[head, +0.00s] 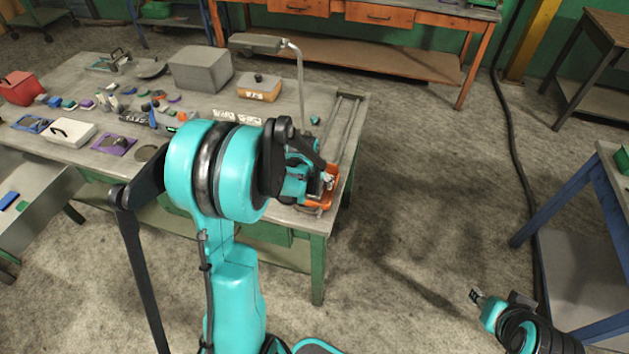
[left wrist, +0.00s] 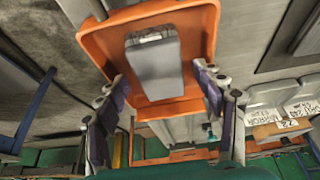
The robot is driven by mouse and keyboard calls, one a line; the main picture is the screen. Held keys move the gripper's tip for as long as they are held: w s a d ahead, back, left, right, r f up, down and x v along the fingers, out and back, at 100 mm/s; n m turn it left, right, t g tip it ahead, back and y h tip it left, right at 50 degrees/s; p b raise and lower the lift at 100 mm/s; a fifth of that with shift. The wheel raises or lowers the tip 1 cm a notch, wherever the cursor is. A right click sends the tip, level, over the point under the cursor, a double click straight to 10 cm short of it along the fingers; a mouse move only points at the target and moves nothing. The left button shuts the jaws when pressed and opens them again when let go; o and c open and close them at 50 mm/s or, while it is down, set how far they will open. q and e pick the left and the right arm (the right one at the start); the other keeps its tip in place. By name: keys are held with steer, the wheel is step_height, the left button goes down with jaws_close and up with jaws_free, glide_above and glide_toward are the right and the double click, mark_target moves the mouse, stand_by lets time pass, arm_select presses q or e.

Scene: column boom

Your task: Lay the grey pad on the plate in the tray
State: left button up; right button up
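The orange tray (head: 331,186) sits at the right front corner of the workbench, partly hidden by my left arm. In the left wrist view the tray (left wrist: 92,42) fills the upper middle. A grey, rounded rectangular piece (left wrist: 153,68) lies within the tray's outline; I cannot tell whether it is the pad or the plate, and no second grey piece stands out. My left gripper (left wrist: 163,97) has its purple-lined fingers wide apart with a gap on both sides of the grey piece, touching neither. My right gripper (head: 475,296) hangs over the floor at lower right, too small to read.
A lamp post (head: 299,85) and a pair of rails (head: 345,125) stand behind the tray. The floor right of the bench is clear.

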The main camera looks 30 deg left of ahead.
arm_select(q)
steer(key=shift+r, duration=0.2)
steer(key=p+v, duration=0.4)
steer(key=v, duration=0.8)
steer(key=s+d+r+m+t, duration=0.1)
steer(key=s+d+r, duration=0.2)
steer(key=s+d, duration=0.4)
steer(key=s+d+r+m+t+h, duration=0.1)
steer(key=s+d+r+t, duration=0.1)
steer(key=s+d, duration=0.5)
steer(key=shift+s+d+r+m, duration=0.25)
steer(key=shift+s+r+m, duration=0.1)
steer(key=shift+r, duration=0.4)
